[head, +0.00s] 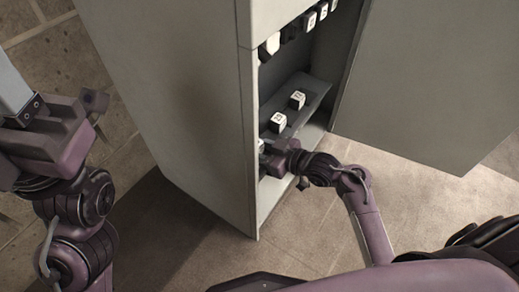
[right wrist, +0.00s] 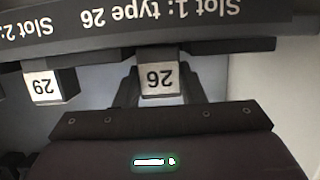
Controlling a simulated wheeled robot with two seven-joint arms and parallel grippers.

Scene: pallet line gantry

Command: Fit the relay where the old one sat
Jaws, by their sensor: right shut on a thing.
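In the head view my right gripper (head: 266,152) reaches into the cabinet at the near end of the shelf. My left gripper (head: 38,112) is at the left; its jaws are unclear.
The grey cabinet (head: 190,95) stands open, its door (head: 425,80) swung to the right. Two more white-faced relays, one (head: 278,122) and another (head: 298,99), stand along the shelf. An upper row of relays (head: 310,21) hangs above. The tiled floor (head: 310,225) in front looks clear.

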